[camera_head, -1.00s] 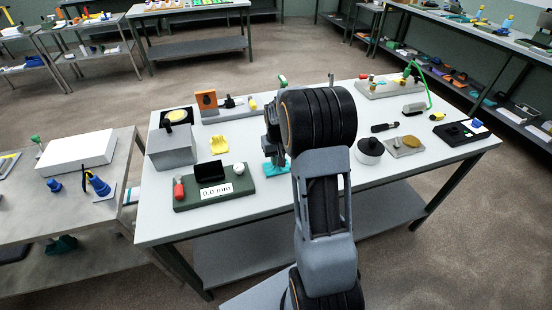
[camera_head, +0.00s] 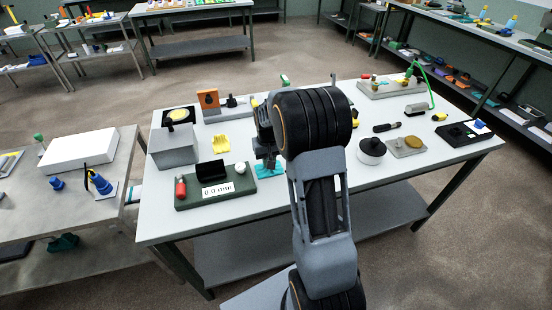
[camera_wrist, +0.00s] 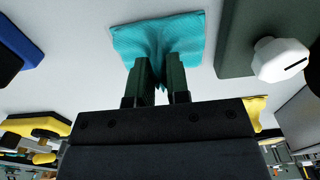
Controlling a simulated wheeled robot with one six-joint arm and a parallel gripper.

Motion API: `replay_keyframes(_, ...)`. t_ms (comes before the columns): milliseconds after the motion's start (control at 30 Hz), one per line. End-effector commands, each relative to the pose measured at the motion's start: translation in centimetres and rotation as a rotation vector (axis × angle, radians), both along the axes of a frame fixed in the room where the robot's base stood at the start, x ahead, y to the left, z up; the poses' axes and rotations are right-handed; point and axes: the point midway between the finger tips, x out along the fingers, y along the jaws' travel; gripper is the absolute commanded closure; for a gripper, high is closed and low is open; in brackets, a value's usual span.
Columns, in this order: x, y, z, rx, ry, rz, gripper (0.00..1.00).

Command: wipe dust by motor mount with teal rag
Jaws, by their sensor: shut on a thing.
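The teal rag (camera_head: 271,171) lies on the white-topped table, just right of the dark green board. In the wrist view the rag (camera_wrist: 158,36) spreads flat with a pinched fold in its middle. My gripper (camera_wrist: 160,75) is shut on that fold; from the head camera my gripper (camera_head: 268,160) is mostly behind my own arm. An orange block with a dark round opening (camera_head: 208,98) stands on a grey plate at the back left; I cannot tell for sure that it is the motor mount. No dust can be made out.
The green board (camera_head: 241,182) with a display, red cylinder and white knob is close left of the rag. A yellow piece (camera_head: 215,143) and grey box (camera_head: 174,146) lie farther left.

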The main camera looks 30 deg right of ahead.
Motion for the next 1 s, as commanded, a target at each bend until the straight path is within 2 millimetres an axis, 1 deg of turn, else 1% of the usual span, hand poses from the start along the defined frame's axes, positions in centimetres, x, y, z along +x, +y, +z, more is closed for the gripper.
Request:
replay_keyframes(33, 0.0, 0.3, 0.0, 0.0, 0.0, 0.001, 1.0)
replay_keyframes(167, 0.1, 0.7, 0.1, 0.0, 0.0, -0.001, 1.0)
replay_keyframes(500, 0.2, 0.8, 0.1, 0.0, -0.001, -0.001, 1.0)
replay_keyframes(700, 0.3, 1.4, 0.0, 0.0, -0.001, 0.001, 1.0)
replay_keyframes(833, 0.3, 1.3, 0.0, 0.0, -0.001, -0.001, 1.0)
replay_keyframes(867, 0.3, 1.3, 0.0, 0.0, -0.001, -0.001, 0.82)
replay_keyframes(967, 0.3, 1.3, 0.0, 0.0, -0.001, -0.001, 0.72)
replay_keyframes(1000, 0.3, 1.3, 0.0, 0.0, -0.001, -0.001, 0.71)
